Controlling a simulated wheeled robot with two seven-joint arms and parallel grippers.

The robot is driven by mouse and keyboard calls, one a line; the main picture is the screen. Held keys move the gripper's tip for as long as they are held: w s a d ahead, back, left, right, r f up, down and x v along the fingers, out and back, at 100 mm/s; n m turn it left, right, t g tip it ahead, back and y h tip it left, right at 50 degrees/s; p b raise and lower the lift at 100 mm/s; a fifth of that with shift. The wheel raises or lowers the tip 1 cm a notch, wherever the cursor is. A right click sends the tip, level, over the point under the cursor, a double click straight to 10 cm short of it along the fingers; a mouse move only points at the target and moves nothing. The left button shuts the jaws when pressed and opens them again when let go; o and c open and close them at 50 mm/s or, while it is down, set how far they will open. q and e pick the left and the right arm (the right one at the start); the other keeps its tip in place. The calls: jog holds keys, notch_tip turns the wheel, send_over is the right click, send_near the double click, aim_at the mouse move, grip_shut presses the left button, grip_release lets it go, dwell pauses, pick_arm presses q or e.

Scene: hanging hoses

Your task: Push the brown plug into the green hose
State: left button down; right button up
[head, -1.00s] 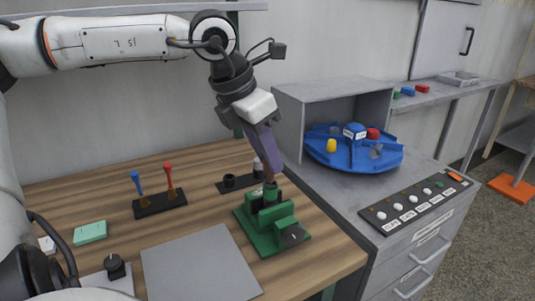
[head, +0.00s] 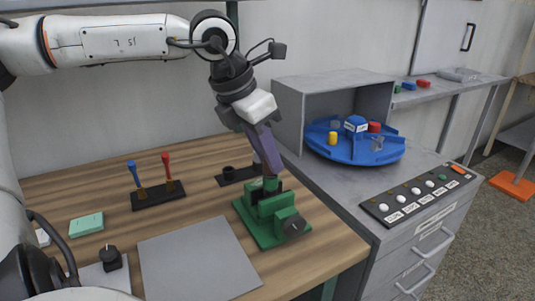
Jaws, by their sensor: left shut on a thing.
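The green hose (head: 271,184) stands upright in a green vise-like fixture (head: 262,237) near the right end of the wooden bench. Its short top end shows above the fixture. My left gripper (head: 269,172) points down over the hose, its purple-grey fingers shut and their tips at the hose's top. The brown plug is hidden between the fingertips and the hose mouth, so I cannot tell how deep it sits. My right gripper is not in view.
A black rack (head: 159,195) holds a blue and a red upright piece with brown lower ends. A grey mat (head: 200,263) lies in front. A blue turntable (head: 352,150) stands on the grey cabinet at right, beside a button panel (head: 421,196). A black-based holder (head: 236,174) stands behind the fixture.

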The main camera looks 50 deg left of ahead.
pick_arm(q)
jog(key=shift+f, duration=0.2)
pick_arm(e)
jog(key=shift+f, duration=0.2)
pick_arm(q)
jog(key=c, duration=1.5)
grip_release()
jog(key=shift+o, duration=0.2)
jog(key=v, duration=1)
jog(key=shift+r+p, duration=0.2)
jog(key=shift+p, duration=0.2)
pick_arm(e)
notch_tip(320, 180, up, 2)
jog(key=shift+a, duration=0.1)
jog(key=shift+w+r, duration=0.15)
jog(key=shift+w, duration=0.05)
